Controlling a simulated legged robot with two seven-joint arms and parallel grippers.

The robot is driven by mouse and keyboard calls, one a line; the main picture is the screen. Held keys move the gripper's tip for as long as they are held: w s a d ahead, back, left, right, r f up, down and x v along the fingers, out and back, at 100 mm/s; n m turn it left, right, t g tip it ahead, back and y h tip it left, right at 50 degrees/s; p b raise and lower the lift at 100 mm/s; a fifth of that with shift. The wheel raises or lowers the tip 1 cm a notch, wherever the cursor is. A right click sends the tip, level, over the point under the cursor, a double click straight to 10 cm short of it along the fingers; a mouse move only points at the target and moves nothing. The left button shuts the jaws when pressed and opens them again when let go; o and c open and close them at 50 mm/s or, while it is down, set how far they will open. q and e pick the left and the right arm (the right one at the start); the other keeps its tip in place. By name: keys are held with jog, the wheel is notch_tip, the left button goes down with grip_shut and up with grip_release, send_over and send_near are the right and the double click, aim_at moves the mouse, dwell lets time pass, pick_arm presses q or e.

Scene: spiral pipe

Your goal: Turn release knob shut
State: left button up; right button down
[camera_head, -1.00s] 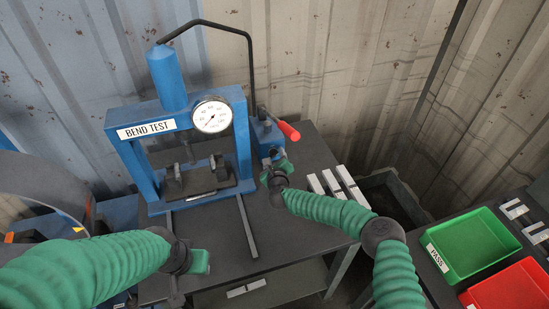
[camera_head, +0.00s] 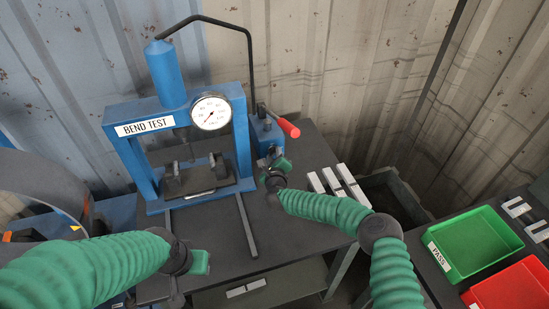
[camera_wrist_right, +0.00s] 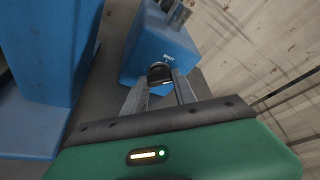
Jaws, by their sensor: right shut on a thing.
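The release knob (camera_wrist_right: 160,73) is a small dark round knob on the front of the blue pump block (camera_wrist_right: 150,42), under a small label. The pump block also shows in the head view (camera_head: 266,130), right of the blue bend test press (camera_head: 171,130). My right gripper (camera_wrist_right: 161,82) is shut on the knob, its two fingers on either side of it. In the head view my right gripper (camera_head: 275,160) is at the pump block and hides the knob. My left gripper (camera_head: 199,262) hangs at the front left of the table, and its fingers cannot be made out.
Several pale metal bars (camera_head: 337,182) lie right of my right gripper. A green tray (camera_head: 475,241) and a red tray (camera_head: 515,287) stand at the right. The table's front middle is mostly clear.

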pick_arm(q)
jog(key=shift+s+b+x, duration=0.2)
jog(key=shift+b+x, duration=0.55)
jog(key=shift+x, duration=0.1)
jog(key=shift+s+b+x, duration=0.15)
jog(key=shift+b+x, duration=0.65)
jog(key=shift+s+b+x, duration=0.2)
jog(key=shift+b+x, duration=0.55)
jog(key=shift+x, duration=0.1)
pick_arm(e)
jog(key=shift+s+a+f+n+t+h, duration=0.1)
jog(key=shift+n+t+h, duration=0.15)
jog(key=shift+n, duration=0.45)
jog(key=shift+w+f+n+t+h, duration=0.1)
jog(key=shift+f+n+t+h, duration=0.15)
jog(key=shift+n, duration=0.45)
jog(key=shift+s+a+n+t+h, duration=0.1)
jog(key=shift+n+t+h, duration=0.15)
jog(key=shift+n, duration=0.45)
pick_arm(q)
jog(key=shift+f, duration=0.15)
pick_arm(e)
jog(key=c, duration=1.3)
grip_release()
jog(key=o, duration=0.3)
jog(key=shift+r, duration=0.15)
